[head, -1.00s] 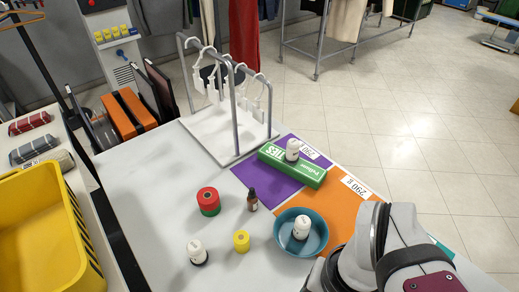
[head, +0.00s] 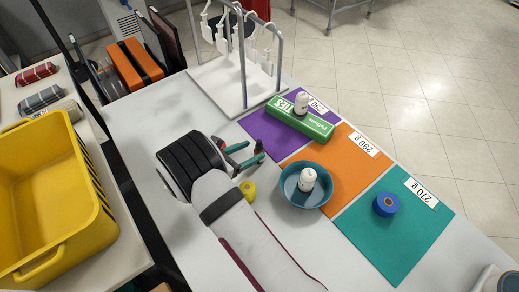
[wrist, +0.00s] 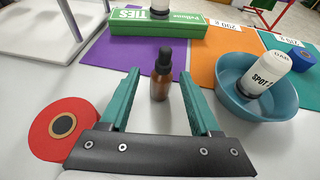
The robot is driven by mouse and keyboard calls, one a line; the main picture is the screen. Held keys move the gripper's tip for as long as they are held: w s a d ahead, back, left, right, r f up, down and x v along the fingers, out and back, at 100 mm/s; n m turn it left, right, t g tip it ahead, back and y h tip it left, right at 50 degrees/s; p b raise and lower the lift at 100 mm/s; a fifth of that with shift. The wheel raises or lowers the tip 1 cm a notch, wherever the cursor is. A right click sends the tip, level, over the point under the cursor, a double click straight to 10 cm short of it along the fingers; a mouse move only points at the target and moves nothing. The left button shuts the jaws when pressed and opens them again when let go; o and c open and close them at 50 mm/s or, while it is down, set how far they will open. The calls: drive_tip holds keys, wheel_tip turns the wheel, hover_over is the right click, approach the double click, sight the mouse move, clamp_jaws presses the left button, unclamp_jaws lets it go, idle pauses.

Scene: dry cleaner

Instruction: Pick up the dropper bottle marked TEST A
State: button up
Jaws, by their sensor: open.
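The dropper bottle (wrist: 161,82) is small amber glass with a dark cap. It stands upright in the wrist view, between the teal fingers near their tips, with gaps on both sides. I cannot read any marking on it. In the head view its dark cap (head: 258,145) shows only partly beside the fingers. My gripper (head: 254,153) is open and empty around the bottle; it also fills the lower wrist view (wrist: 160,74).
A red spool (wrist: 62,132) lies close left of the fingers. A teal bowl (head: 283,193) holding a white bottle (head: 307,179) stands right. A green box (head: 318,126), yellow spool (head: 248,191), blue spool (head: 386,204) and white rack (head: 235,85) are nearby.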

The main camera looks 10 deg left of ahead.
drive_tip(key=x, duration=0.7)
drive_tip(key=shift+d, duration=0.15)
drive_tip(key=shift+s, duration=0.1)
clamp_jaws()
